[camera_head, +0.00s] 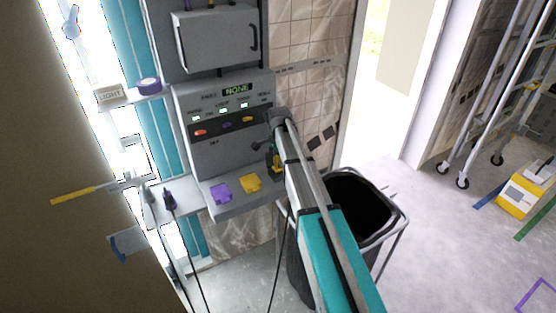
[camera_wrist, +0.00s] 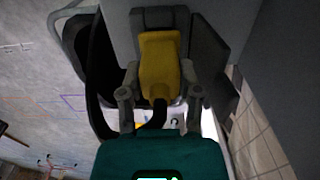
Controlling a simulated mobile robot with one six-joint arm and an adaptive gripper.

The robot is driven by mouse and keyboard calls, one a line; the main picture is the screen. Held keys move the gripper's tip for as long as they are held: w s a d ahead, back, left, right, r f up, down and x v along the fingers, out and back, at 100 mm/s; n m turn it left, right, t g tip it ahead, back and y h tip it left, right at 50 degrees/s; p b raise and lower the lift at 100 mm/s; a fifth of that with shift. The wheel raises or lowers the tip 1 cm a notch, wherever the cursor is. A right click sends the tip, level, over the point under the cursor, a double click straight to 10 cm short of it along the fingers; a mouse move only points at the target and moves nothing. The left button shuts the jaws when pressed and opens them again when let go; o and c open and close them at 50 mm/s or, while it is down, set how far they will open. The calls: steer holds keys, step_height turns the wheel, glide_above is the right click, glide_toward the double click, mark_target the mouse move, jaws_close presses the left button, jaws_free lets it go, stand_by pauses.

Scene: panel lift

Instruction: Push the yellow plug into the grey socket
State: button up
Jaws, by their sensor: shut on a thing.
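The yellow plug (camera_wrist: 160,65) is between the two fingers of my gripper (camera_wrist: 160,80) in the wrist view, with a black cable at its near end. My gripper is shut on it. The plug's far end is at a dark grey block (camera_wrist: 160,17), which looks like the grey socket; I cannot tell how deep the plug sits in it. In the head view a bit of the yellow plug (camera_head: 274,160) shows beside my arm, near the right side of the grey panel (camera_head: 220,155). My arm hides most of the socket area there.
The panel has a display reading "NONE", small lights and coloured buttons (camera_head: 200,132). A purple pad (camera_head: 221,192) and a yellow pad (camera_head: 250,183) lie on its lower ledge. A black bin (camera_head: 377,205) stands close below my arm.

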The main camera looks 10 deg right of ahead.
steer(key=shift+f+b, duration=0.5)
steer(key=o, duration=1.2)
steer(key=shift+c, duration=0.2)
steer(key=shift+r, duration=0.15)
